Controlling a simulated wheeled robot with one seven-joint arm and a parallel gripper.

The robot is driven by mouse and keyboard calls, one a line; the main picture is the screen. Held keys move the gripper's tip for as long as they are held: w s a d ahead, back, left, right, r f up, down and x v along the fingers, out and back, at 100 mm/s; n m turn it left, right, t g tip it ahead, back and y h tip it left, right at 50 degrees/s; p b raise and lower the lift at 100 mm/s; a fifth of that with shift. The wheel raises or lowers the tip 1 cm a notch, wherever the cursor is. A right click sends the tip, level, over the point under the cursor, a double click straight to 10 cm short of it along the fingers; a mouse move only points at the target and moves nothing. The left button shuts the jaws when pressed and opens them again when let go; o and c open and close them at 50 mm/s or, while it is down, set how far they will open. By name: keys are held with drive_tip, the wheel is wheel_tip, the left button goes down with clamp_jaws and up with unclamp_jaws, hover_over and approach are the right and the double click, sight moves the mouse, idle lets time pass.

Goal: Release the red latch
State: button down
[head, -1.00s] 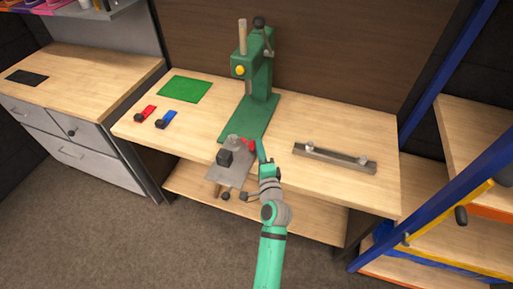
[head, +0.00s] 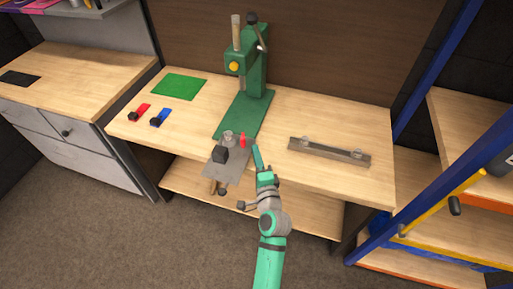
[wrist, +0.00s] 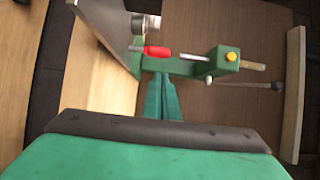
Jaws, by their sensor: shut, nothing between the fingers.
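The red latch (head: 243,140) is a small red handle on the grey plate (head: 222,167) at the table's front edge, beside a metal knob (head: 228,136). In the head view it points away from the front edge. In the wrist view the red latch (wrist: 157,51) lies just beyond my fingertips, beside the plate. My gripper (head: 256,150) is shut and empty, just right of the latch. The fingers (wrist: 162,85) show in the wrist view. A small gap seems to separate them from the latch; contact is hard to judge.
A green press (head: 250,65) stands behind the plate. A black block (head: 220,155) sits on the plate. A metal bar with knobs (head: 328,152) lies to the right. Small red (head: 141,111) and blue (head: 161,116) pieces and a green mat (head: 180,87) lie left.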

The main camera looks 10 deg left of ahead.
drive_tip(key=s+a, duration=0.2)
drive_tip(key=s, duration=0.1)
drive_tip(key=s+a, duration=0.3)
drive_tip(key=shift+w, duration=0.1)
idle(0.5)
drive_tip(key=s+d+f+n+h, duration=0.25)
drive_tip(key=s+d+f, duration=0.2)
drive_tip(key=s, duration=0.45)
drive_tip(key=s+d+f+n+h, duration=0.25)
drive_tip(key=s+d+f, duration=0.2)
drive_tip(key=s, duration=0.45)
drive_tip(key=s+d+r+n, duration=0.1)
drive_tip(key=s+d+n, duration=0.1)
drive_tip(key=s, duration=0.4)
drive_tip(key=s+d+r+n+h, duration=0.1)
drive_tip(key=s+d+r+n, duration=0.1)
drive_tip(key=s, duration=0.4)
drive_tip(key=s+d+r+n+g+h, duration=0.1)
drive_tip(key=s+d+r+n, duration=0.1)
drive_tip(key=s+n, duration=0.2)
drive_tip(key=v, duration=0.2)
drive_tip(key=shift+s+d+f, duration=0.15)
drive_tip(key=shift+s+f, duration=0.05)
drive_tip(key=shift+s, duration=0.25)
